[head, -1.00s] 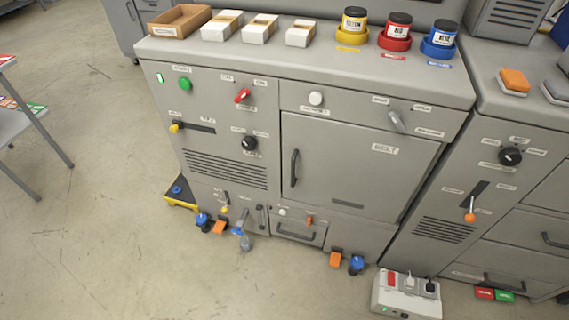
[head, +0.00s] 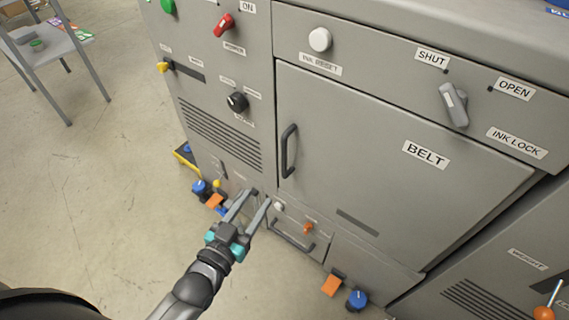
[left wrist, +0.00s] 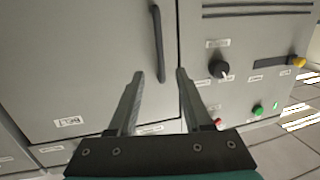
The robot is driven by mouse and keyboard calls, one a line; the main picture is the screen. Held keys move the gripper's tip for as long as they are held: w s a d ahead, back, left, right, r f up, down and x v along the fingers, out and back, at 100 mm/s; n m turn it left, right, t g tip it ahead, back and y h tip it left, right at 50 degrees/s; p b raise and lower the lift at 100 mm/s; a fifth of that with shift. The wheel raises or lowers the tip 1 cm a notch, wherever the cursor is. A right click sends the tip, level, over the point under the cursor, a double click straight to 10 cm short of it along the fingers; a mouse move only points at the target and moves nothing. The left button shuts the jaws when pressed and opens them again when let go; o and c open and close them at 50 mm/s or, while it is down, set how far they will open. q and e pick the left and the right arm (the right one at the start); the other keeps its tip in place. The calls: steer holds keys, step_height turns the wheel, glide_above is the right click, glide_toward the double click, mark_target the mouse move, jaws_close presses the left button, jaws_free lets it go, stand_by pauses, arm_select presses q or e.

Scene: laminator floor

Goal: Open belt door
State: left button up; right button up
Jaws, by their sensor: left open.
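The belt door (head: 375,150) is a flat grey panel labelled BELT, and it is shut in its frame. Its dark vertical handle (head: 288,151) is on the door's left edge. In the left wrist view the handle (left wrist: 158,44) shows beyond the fingertips. A grey ink lock lever (head: 453,104) sits above the door, between the SHUT and OPEN labels. My left gripper (head: 257,198) is open and empty, below and left of the handle, and apart from it. It also shows in the left wrist view (left wrist: 160,75). My right gripper is not in view.
A lower drawer (head: 290,236) with a handle sits below the door. Orange pedals and blue-topped casters (head: 356,300) stick out at the cabinet's foot. A red switch (head: 223,25) and a black knob (head: 237,102) are left of the door.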

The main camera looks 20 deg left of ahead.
mark_target(283, 151)
arm_select(q)
steer(key=shift+t, duration=0.5)
steer(key=w+b, duration=0.2)
steer(key=w, duration=0.2)
steer(key=w+d+r+b, duration=0.1)
steer(key=w+b, duration=0.1)
steer(key=w, duration=0.3)
steer(key=w+d+r+b, duration=0.1)
steer(key=w, duration=0.4)
steer(key=shift+d+b, duration=0.1)
steer(key=shift+b, duration=0.3)
steer(key=shift+w+d+r, duration=0.1)
steer(key=shift+w, duration=0.6)
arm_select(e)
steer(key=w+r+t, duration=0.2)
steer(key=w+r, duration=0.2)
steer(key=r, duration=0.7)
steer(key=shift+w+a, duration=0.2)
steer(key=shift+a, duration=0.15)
arm_select(q)
steer(key=shift+c, duration=0.3)
jaws_close()
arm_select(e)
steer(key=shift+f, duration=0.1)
